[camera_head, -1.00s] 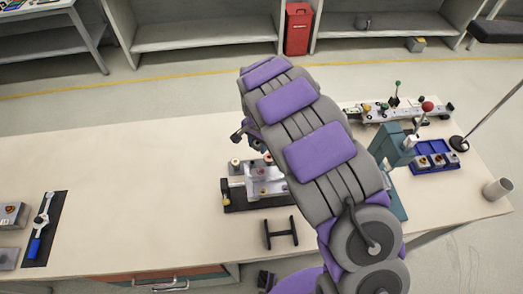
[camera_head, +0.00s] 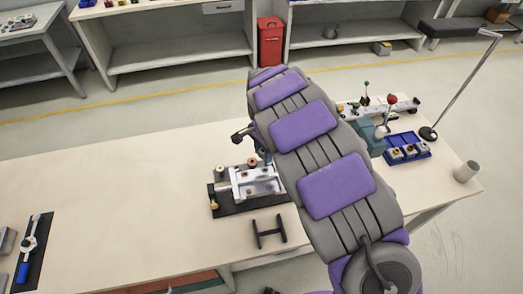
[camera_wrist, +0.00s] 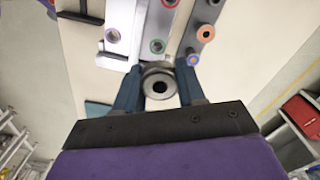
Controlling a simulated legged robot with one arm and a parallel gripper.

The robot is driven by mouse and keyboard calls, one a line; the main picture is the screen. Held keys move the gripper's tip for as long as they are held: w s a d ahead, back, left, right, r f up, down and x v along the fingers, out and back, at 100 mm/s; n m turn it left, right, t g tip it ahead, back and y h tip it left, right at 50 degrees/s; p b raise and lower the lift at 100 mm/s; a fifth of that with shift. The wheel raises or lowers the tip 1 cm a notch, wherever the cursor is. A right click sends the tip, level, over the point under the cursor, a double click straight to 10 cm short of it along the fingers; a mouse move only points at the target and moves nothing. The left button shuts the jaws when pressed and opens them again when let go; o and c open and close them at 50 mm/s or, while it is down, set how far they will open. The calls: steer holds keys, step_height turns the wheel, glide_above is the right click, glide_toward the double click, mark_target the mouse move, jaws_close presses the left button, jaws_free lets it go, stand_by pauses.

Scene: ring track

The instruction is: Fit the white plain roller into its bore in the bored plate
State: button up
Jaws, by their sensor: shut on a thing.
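My gripper (camera_wrist: 159,88) is shut on a round whitish-grey roller (camera_wrist: 150,70) with a dark centre hole, seen end-on between the two blue-grey fingers in the wrist view. The bored plate (camera_wrist: 132,18) is just beyond it, pale metal with coloured rings around its holes, one of them green and close to the roller. I cannot tell whether the roller touches the plate. In the head view the plate (camera_head: 256,183) lies in a fixture on a black mat (camera_head: 224,207). My arm hides its right part and most of the gripper there.
A black H-shaped stand (camera_head: 268,233) lies in front of the fixture. A blue tray (camera_head: 407,149) with several blocks, a lamp-like pole (camera_head: 465,85) and a grey cup (camera_head: 466,171) stand at the right. The table's left middle is clear; a tool mat (camera_head: 36,255) lies far left.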

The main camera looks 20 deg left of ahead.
mark_target(263, 159)
steer(key=shift+d+f, duration=0.25)
steer(key=shift+d, duration=0.35)
steer(key=shift+d+f, duration=0.1)
steer(key=shift+f, duration=0.2)
steer(key=f, duration=0.1)
steer(key=a+f, duration=0.1)
steer(key=f, duration=0.1)
steer(key=shift+a+f+b, duration=0.3)
steer(key=shift+f, duration=0.4)
steer(key=shift+d, duration=0.1)
steer(key=shift+d+r, duration=0.1)
steer(key=shift+d, duration=0.25)
steer(key=shift+a, duration=0.35)
